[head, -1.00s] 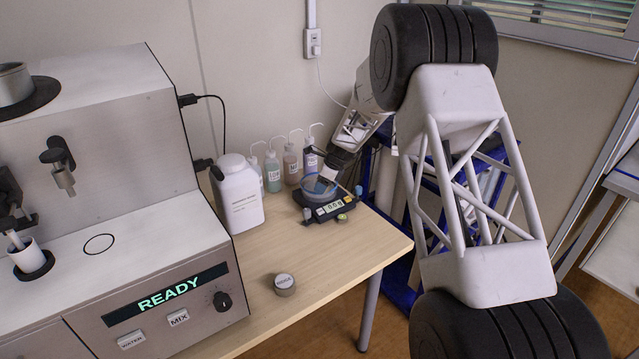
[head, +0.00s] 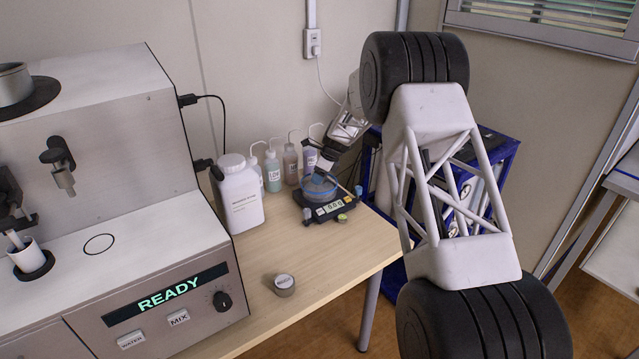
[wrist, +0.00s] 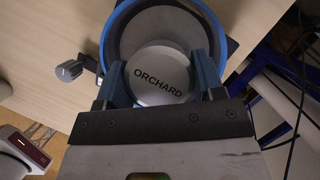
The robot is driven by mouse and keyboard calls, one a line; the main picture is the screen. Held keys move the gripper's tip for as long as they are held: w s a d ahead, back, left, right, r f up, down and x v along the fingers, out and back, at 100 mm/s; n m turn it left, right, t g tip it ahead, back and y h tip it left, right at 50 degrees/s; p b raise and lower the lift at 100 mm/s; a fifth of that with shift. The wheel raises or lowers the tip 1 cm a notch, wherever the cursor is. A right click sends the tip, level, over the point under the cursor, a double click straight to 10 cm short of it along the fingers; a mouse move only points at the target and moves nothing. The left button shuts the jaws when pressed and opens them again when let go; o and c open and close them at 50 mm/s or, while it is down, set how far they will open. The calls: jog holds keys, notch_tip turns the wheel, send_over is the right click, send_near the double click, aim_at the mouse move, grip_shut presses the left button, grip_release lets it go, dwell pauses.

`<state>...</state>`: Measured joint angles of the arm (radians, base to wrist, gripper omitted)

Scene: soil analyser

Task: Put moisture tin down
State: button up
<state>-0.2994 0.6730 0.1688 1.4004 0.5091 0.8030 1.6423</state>
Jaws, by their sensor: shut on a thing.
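A round grey moisture tin (wrist: 161,73) with ORCHARD on its lid is between my two blue fingers in the wrist view. My gripper (wrist: 160,84) is shut on it. The tin is inside a blue-rimmed round shield (wrist: 222,28). In the head view this shield (head: 309,190) stands on a small black balance (head: 331,209), and my gripper (head: 323,174) reaches down into it. The tin is hard to make out there. I cannot tell whether the tin touches the pan.
A second lidded tin (head: 284,286) stands on the wooden bench (head: 330,255), whose front is mostly clear. Several wash bottles (head: 272,172) and a white jug (head: 238,197) stand behind and left of the balance. The analyser (head: 110,230) reads READY.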

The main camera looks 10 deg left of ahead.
jog(key=shift+f, duration=0.1)
jog(key=shift+f, duration=1.65)
jog(key=shift+f, duration=0.15)
jog(key=o, duration=1)
jog(key=v, duration=1.2)
jog(key=shift+s+a, duration=0.1)
jog(key=shift+r, duration=0.25)
